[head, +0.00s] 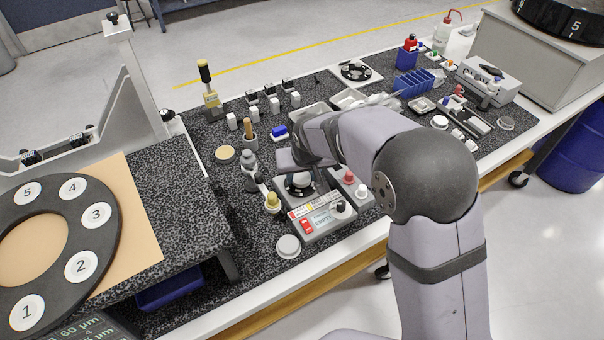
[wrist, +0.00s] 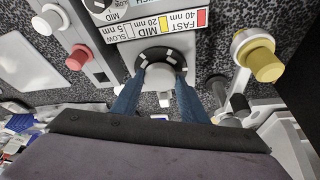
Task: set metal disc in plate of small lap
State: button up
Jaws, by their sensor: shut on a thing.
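The small lap's dark round plate (wrist: 146,58) shows in the wrist view, just past my fingertips. It also shows in the head view (head: 289,190), partly covered by my arm. My gripper (wrist: 165,76) reaches over the plate with its two blue fingers. It is shut on a grey metal disc (wrist: 162,69) between the fingertips. The disc overlaps the plate in the wrist view; I cannot tell whether it touches the plate. My arm hides the fingertips and held disc in the head view.
The control panel (head: 318,219) sits in front of the plate. A yellow knob (wrist: 262,62) stands on one side, a red knob (wrist: 79,58) on the other. The black numbered ring (head: 107,243) is at left.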

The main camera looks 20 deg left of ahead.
jog(key=shift+f, duration=0.25)
dwell(0.5)
jog(key=o, duration=1.6)
jog(key=shift+r, duration=0.15)
jog(key=shift+r+p, duration=2.4)
jog(key=shift+r, duration=1)
jog(key=shift+d, duration=0.1)
jog(key=s+d+m+g+h, duration=0.15)
jog(key=s+d, duration=0.25)
jog(key=d, duration=0.6)
jog(key=s+d+m, duration=0.2)
jog(key=s+d, duration=0.3)
jog(key=d, duration=0.5)
jog(key=s+d, duration=0.3)
jog(key=s, duration=0.1)
jog(key=s+d+f+m+g, duration=0.1)
jog(key=s+d, duration=0.2)
jog(key=s, duration=0.2)
jog(key=s+d+f+g, duration=0.1)
jog(key=s+d, duration=0.2)
jog(key=s, duration=0.1)
jog(key=shift+s+d+f+m+g+h+b, duration=0.15)
jog(key=shift+d+m+g+h+b, duration=0.1)
jog(key=shift+m+b, duration=0.15)
